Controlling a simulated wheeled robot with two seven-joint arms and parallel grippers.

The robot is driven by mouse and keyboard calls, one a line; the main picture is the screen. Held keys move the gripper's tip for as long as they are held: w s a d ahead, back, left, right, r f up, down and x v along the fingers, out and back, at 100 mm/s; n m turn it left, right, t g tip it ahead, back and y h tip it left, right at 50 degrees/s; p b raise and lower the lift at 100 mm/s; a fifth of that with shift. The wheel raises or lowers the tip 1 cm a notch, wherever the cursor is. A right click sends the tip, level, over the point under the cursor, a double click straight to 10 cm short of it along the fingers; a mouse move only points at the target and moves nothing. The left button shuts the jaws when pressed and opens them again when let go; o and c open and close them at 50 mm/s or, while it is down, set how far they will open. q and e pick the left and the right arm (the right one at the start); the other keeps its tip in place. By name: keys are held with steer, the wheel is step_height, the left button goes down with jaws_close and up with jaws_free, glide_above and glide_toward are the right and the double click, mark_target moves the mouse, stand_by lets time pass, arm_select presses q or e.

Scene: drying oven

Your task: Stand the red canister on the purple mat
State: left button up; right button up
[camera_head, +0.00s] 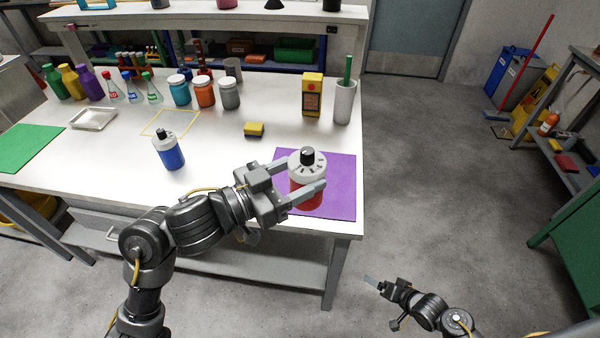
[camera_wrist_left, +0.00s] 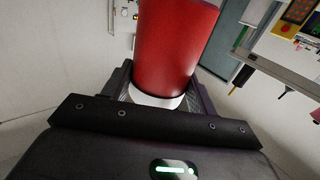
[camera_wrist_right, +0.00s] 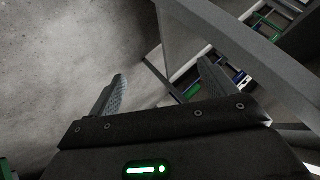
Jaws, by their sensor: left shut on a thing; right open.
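The red canister (camera_head: 306,196) has a white top with a black knob. My left gripper (camera_head: 305,178) is shut on it around the white upper part. It looks upright over the purple mat (camera_head: 338,190); I cannot tell whether its base touches the mat. In the left wrist view the canister's red body (camera_wrist_left: 176,45) stands out beyond the jaws. The purple mat lies at the front right corner of the white table. My right gripper (camera_wrist_right: 160,85) is open and empty, off the table at the lower right of the head view (camera_head: 375,284).
A blue canister (camera_head: 170,152) stands left of the mat on the white table (camera_head: 215,150). A green mat (camera_head: 28,146) lies far left.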

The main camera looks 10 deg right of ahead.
steer(key=s+a+f+n+g+h, duration=0.1)
steer(key=s+f+n+g+h, duration=0.2)
steer(key=s+f, duration=1.15)
steer(key=s+a+f+n+g, duration=0.1)
steer(key=s+f+n+g, duration=0.1)
steer(key=s, duration=0.6)
steer(key=s+a+f+n+g+h, duration=0.1)
steer(key=s+f+n+g, duration=0.1)
steer(key=s+f, duration=0.3)
steer(key=s+g, duration=0.1)
steer(key=s, duration=0.3)
steer(key=shift+s, duration=0.25)
